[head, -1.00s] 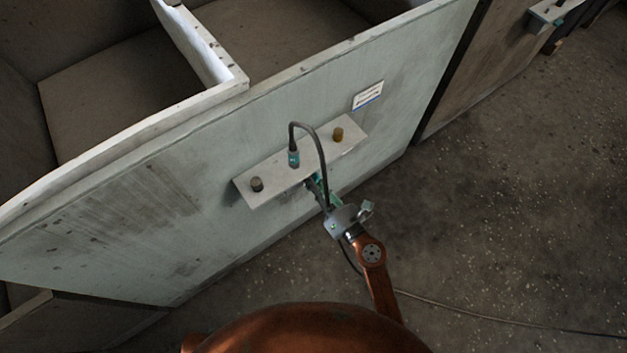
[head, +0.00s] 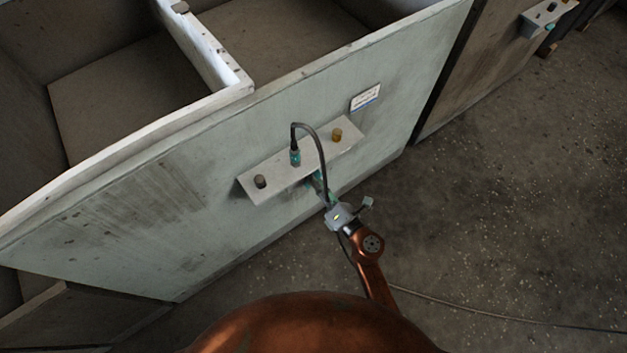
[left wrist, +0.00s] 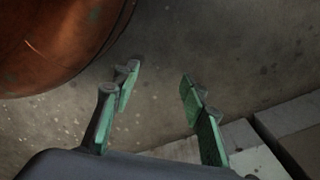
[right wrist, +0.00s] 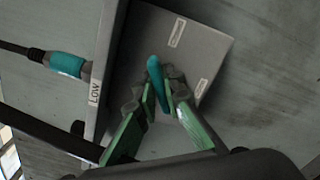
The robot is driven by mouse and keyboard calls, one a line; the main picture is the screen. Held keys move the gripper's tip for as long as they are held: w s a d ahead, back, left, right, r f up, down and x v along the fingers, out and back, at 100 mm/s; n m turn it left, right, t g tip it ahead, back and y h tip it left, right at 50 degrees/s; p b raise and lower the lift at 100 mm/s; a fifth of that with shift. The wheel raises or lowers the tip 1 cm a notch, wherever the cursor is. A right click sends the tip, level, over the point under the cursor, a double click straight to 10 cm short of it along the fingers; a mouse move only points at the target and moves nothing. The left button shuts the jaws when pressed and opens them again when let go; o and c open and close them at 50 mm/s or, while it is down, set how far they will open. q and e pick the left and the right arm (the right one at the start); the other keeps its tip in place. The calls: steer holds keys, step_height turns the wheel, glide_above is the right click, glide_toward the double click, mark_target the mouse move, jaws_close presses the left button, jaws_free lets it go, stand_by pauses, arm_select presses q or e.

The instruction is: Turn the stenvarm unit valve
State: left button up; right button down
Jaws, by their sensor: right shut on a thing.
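A teal valve handle (right wrist: 155,68) sits under a pale grey bracket (head: 275,172) on the housing wall. My right gripper (right wrist: 158,90) is shut on this handle, with its green fingers on both sides of it. In the head view the right gripper (head: 320,187) reaches up to the bracket's underside, and the handle is mostly hidden there. My left gripper (left wrist: 158,82) is open and empty above the floor in the left wrist view. It is not in the head view.
The bracket carries a dark knob (head: 260,181), a teal connector (head: 295,157) with a looping black cable, and a brass knob (head: 337,134). A label "LOW" (right wrist: 95,93) is on the bracket. A small sign (head: 366,97) is on the wall. The floor at right is clear except for a thin cable.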

steer(key=m+p, duration=0.3)
steer(key=m, duration=0.2)
arm_select(q)
steer(key=s+a+f+p, duration=0.1)
steer(key=s+f, duration=0.6)
steer(key=s, duration=0.2)
steer(key=shift+s, duration=0.2)
arm_select(e)
steer(key=shift+f+m, duration=0.15)
steer(key=shift+m, duration=0.85)
arm_select(q)
steer(key=shift+f, duration=0.1)
arm_select(e)
steer(key=c, duration=2)
jaws_free()
arm_select(q)
steer(key=shift+a, duration=0.1)
arm_select(e)
steer(key=shift+s+d, duration=0.1)
steer(key=v, duration=1.1)
steer(key=shift+s+d, duration=0.2)
steer(key=shift+s, duration=0.1)
